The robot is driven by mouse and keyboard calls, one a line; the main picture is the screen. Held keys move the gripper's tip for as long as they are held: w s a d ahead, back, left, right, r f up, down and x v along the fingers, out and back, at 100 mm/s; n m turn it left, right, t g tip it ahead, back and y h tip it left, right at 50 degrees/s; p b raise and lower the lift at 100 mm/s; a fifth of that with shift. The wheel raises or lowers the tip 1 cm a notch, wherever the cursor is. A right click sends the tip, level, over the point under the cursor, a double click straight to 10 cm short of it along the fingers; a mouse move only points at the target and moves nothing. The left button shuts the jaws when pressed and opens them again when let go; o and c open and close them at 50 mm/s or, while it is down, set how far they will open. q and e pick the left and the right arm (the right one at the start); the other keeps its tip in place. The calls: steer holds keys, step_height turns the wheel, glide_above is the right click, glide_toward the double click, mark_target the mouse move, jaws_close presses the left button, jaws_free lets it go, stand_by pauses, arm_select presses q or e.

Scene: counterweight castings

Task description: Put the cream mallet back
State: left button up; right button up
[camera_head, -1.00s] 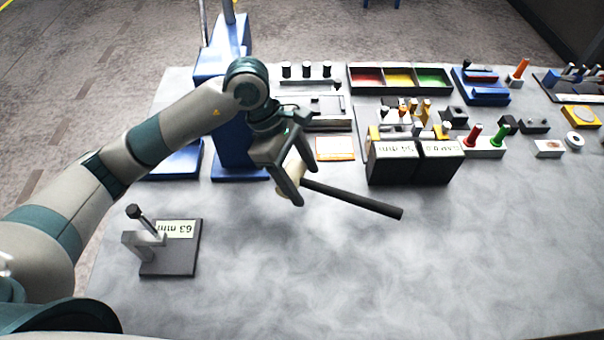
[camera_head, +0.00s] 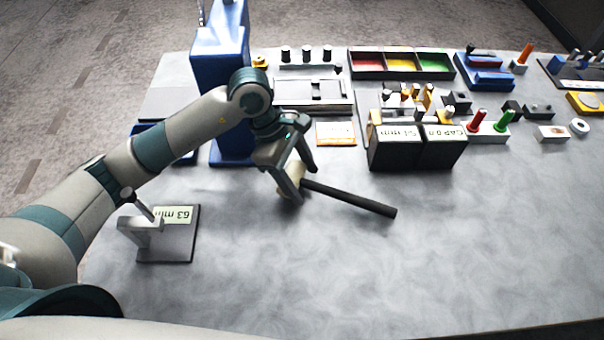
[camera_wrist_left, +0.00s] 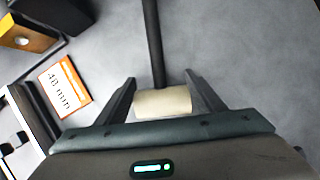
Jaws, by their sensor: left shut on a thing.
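The mallet has a cream head (camera_head: 289,184) and a long black handle (camera_head: 352,199). My left gripper (camera_head: 304,187) is shut on the cream head, with one finger on each side of it. The handle points right and slightly toward the near side in the head view. In the left wrist view the cream head (camera_wrist_left: 163,103) sits between the two fingers, with the black handle (camera_wrist_left: 153,45) running away from it. I cannot tell whether the mallet touches the table or hangs just above it. My right gripper is not in view.
A plate marked 63 mm (camera_head: 180,240) stands at the near left. A blue press (camera_head: 220,75) is behind my left arm. Two black blocks (camera_head: 416,155) stand right of the gripper, with an orange-edged card (camera_head: 336,133) behind. The grey table (camera_head: 400,270) is clear in front.

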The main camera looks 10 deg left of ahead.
arm_select(q)
steer(key=shift+f+b, duration=0.55)
steer(key=shift+b, duration=0.2)
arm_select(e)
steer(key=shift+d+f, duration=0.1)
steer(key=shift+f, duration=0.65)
arm_select(q)
steer(key=o, duration=2)
steer(key=shift+c, duration=0.2)
steer(key=shift+f, duration=0.1)
steer(key=shift+w+a+r+b, duration=0.1)
steer(key=shift+a+r+b, duration=0.2)
steer(key=shift+r+b, duration=0.25)
steer(key=b+v, duration=0.2)
steer(key=v, duration=0.4)
steer(key=shift+b+v, duration=0.65)
steer(key=shift+v, duration=1.8)
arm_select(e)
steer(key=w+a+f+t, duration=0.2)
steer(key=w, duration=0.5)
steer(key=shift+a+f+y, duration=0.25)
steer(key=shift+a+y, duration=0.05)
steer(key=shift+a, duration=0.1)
